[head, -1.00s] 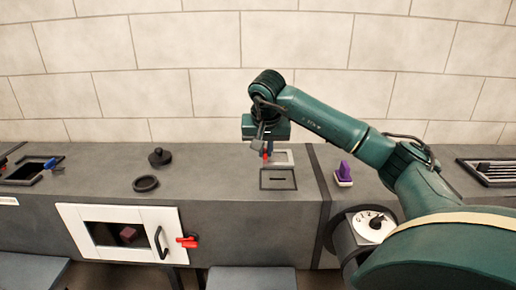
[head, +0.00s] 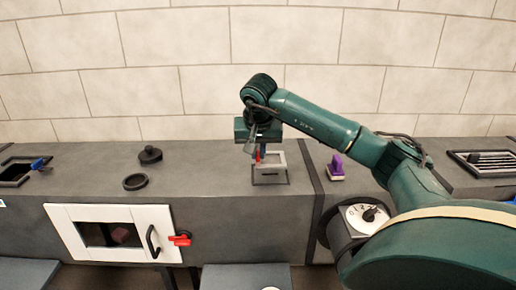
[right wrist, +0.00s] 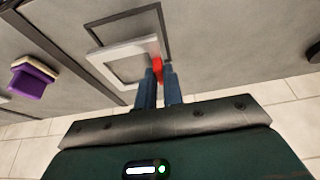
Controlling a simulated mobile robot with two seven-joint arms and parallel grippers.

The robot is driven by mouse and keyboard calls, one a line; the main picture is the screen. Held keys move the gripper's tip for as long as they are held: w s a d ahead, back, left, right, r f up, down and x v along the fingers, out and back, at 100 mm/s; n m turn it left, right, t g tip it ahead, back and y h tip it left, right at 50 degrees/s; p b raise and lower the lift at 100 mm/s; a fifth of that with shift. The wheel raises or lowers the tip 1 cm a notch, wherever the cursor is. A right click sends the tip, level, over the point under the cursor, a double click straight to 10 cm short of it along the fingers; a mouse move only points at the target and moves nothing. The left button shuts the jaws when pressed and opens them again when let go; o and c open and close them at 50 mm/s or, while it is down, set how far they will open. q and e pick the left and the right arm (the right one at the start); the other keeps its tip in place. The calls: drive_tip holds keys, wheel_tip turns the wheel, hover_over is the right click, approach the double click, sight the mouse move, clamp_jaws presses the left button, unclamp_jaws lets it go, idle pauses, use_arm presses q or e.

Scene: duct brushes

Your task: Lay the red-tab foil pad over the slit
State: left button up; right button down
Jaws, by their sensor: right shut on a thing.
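The foil pad is a pale silver square with a grey middle (head: 279,160) and a red tab (right wrist: 157,70). My right gripper (right wrist: 158,85) is shut on the red tab; in the head view the gripper (head: 259,157) hangs over the counter. The pad's bright border (right wrist: 97,58) shows in the right wrist view, overlapping part of a dark rectangular outline (right wrist: 166,30) on the counter. In the head view a small dark mark, likely the slit (head: 269,176), shows at the pad's near side. I cannot tell whether the pad touches the counter. My left gripper is not in view.
A purple-topped brush (head: 336,167) stands to the right, past a dark seam. A black ring (head: 136,182) and a black knob (head: 150,154) lie to the left. Below are a white door (head: 62,231) with a red latch (head: 181,239) and a dial (head: 367,217).

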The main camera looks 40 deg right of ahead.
drive_tip(key=shift+f+b, duration=0.85)
drive_tip(key=shift+f, duration=0.9)
drive_tip(key=c, duration=1.5)
unclamp_jaws()
drive_tip(key=shift+o, duration=0.2)
drive_tip(key=v, duration=1.3)
drive_tip(key=shift+r, duration=0.15)
